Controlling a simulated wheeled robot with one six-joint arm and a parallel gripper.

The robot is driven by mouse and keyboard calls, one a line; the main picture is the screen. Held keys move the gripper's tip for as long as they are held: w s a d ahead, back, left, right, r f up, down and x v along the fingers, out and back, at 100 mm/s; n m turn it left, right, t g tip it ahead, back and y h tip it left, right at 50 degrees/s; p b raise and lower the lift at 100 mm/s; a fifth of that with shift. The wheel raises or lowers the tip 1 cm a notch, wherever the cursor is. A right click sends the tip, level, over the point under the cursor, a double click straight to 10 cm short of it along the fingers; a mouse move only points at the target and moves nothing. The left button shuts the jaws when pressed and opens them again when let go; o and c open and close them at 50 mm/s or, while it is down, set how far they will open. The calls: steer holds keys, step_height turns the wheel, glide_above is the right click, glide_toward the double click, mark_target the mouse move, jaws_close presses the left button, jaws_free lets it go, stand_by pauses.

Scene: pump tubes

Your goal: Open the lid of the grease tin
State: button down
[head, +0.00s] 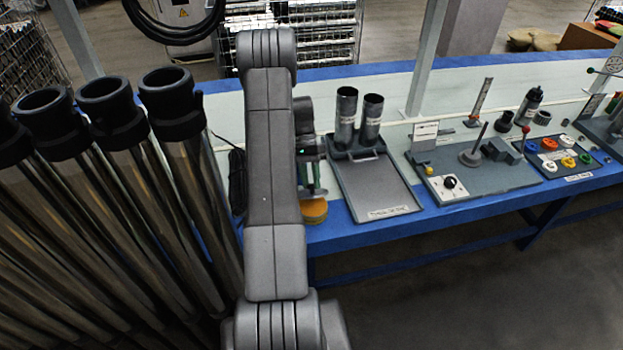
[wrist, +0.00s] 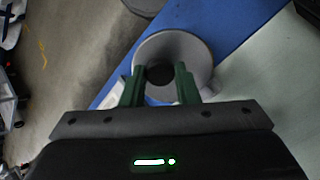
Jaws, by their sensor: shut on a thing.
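The grease tin (head: 315,211) shows in the head view as a small round orange-yellow thing near the bench's front edge, partly hidden behind my arm. In the wrist view its round grey lid (wrist: 197,53) has a dark knob (wrist: 160,76) in the middle. My gripper (wrist: 160,68) has its two green fingers on either side of that knob and is shut on it. The gripper (head: 309,182) also shows in the head view, just above the tin. Whether the lid is seated or raised I cannot tell.
Several upright metal tubes (head: 170,110) with black tops stand close on the left. A grey tray (head: 378,192) with two dark cylinders is just right of the tin. Further right are a fixture board (head: 490,178) and a tray of coloured rings (head: 566,176). The blue bench edge (head: 400,220) runs along the front.

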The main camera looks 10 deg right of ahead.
steer(key=shift+w+r+g, duration=0.15)
steer(key=shift+w+g, duration=0.1)
steer(key=shift+g, duration=0.05)
steer(key=c, duration=1.1)
jaws_free()
steer(key=shift+w, duration=0.1)
steer(key=v, duration=1.3)
steer(key=shift+w+r, duration=0.25)
steer(key=shift+a, duration=0.1)
